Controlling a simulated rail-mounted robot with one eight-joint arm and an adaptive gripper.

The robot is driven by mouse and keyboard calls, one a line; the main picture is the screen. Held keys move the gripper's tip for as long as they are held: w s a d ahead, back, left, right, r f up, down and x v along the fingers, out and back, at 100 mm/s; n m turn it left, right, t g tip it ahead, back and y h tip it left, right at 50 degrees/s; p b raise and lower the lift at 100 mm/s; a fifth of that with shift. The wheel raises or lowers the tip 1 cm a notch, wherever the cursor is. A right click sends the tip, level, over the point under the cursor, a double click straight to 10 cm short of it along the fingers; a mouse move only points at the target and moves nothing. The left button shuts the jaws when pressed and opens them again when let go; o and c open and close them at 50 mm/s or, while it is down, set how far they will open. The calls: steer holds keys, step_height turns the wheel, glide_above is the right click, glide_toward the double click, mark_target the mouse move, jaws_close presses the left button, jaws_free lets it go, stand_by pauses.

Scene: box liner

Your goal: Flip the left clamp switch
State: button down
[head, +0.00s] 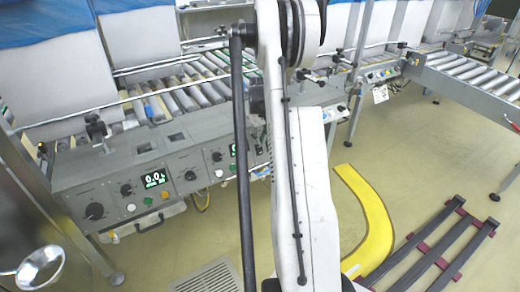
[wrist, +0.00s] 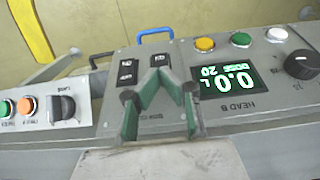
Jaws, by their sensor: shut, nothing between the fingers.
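In the wrist view, which shows the panel upside down, two black switches sit side by side on a grey panel plate. One switch (wrist: 128,72) is at picture left; the other switch (wrist: 159,60) is at picture right, partly behind the fingertips. Their small labels are not readable, so I cannot tell which is the left clamp switch. My gripper (wrist: 156,77) has green-padded fingers meeting at the tips, shut and empty, over the lower end of the right-hand switch. Contact cannot be judged. In the head view my arm hides the gripper and these switches.
Beside the switches are a lit display (wrist: 222,90), coloured buttons (wrist: 205,44) and a black knob (wrist: 302,64). A blue handle (wrist: 155,34) sticks out beyond the panel edge. A control panel (head: 130,165) fronts the roller conveyor (head: 195,90); a yellow floor strip (head: 370,215) lies right.

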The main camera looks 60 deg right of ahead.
mark_target(259, 151)
steer(key=shift+r+p, duration=1.05)
steer(key=shift+r, duration=1.3)
steer(key=w+a+r+n+t+h+p, duration=0.1)
steer(key=w+a+r+p, duration=0.15)
steer(key=a+r, duration=1.1)
steer(key=w+a+r+n+t+h+p, duration=0.1)
steer(key=w+a+r+t+p, duration=0.15)
steer(key=a+r, duration=1.1)
steer(key=s+a+r+n+t+p, duration=0.1)
steer(key=s+a+p, duration=0.1)
steer(key=s+a, duration=0.3)
steer(key=s+a+r+n+t+y+p, duration=0.1)
steer(key=s+a, duration=0.5)
steer(key=a, duration=0.8)
steer(key=s+a+r+n+t+y+p, duration=0.1)
steer(key=s+a+r+p, duration=0.2)
steer(key=s+a, duration=0.3)
steer(key=shift+a+t, duration=0.35)
steer(key=shift+a, duration=1.6)
